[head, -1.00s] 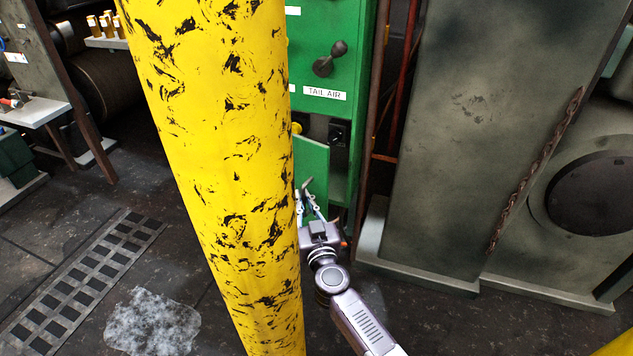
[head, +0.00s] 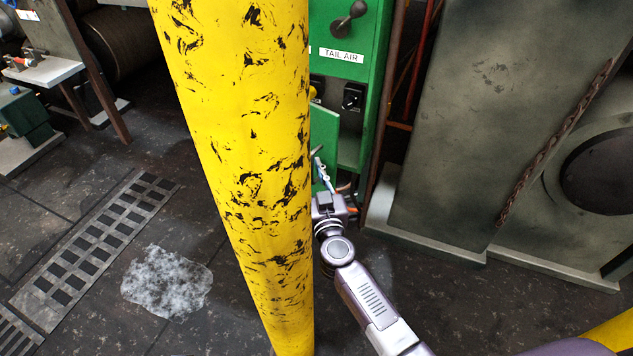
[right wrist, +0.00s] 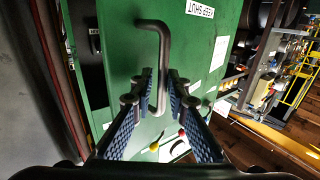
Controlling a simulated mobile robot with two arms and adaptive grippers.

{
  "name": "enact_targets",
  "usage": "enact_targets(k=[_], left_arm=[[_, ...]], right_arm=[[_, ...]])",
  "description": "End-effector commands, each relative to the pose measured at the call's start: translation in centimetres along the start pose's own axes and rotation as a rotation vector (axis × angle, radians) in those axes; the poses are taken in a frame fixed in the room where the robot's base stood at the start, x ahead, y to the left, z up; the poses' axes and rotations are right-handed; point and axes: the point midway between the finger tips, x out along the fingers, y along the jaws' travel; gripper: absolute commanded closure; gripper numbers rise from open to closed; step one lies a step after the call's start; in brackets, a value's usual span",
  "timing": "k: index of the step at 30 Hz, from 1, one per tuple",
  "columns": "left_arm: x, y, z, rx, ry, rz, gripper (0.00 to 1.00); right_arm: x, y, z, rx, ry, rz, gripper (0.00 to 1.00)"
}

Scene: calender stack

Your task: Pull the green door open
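The green door (head: 324,134) is partly hidden behind a yellow post in the head view. It stands ajar from the green cabinet (head: 372,60), with a dark gap at its right. In the right wrist view the door (right wrist: 120,55) fills the middle and carries a white KEEP SHUT label (right wrist: 201,10), upside down. A grey bent handle (right wrist: 163,60) sticks out from it. My right gripper (right wrist: 160,92) is open, its blue-padded fingers on either side of the handle's lower part; contact is unclear. My right gripper also shows in the head view (head: 322,176). My left gripper is out of view.
The yellow post (head: 245,160) stands left of my right arm and hides part of the cabinet. A large grey machine frame (head: 455,130) stands at the right. Dark floor with a grate (head: 95,250) and a pale patch (head: 167,283) is open at the left.

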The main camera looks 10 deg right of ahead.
Motion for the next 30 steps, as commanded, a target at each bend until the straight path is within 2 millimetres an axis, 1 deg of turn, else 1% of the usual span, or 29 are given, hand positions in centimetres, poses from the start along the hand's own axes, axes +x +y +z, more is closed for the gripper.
enact_targets(k=[5,12,15,18,21,24,30], left_arm=[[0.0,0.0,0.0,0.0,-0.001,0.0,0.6],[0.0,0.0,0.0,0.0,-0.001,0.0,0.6],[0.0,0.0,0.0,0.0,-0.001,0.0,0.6],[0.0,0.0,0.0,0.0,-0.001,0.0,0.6],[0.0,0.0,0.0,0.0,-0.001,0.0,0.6],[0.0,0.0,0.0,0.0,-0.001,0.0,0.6],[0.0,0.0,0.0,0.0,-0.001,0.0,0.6]], right_arm=[[-2.7,0.0,0.2,0.002,-0.003,-0.001,0.85],[-7.4,0.0,0.2,0.001,-0.004,0.001,0.85],[-9.0,0.1,0.1,0.001,-0.003,0.001,0.85],[-10.2,0.1,0.1,0.001,-0.002,0.001,0.85],[-11.0,0.0,0.1,-0.001,-0.002,0.001,0.85],[-11.4,0.0,0.1,0.0,-0.001,0.001,0.85],[-11.5,0.0,0.1,0.0,-0.001,0.001,0.85]])
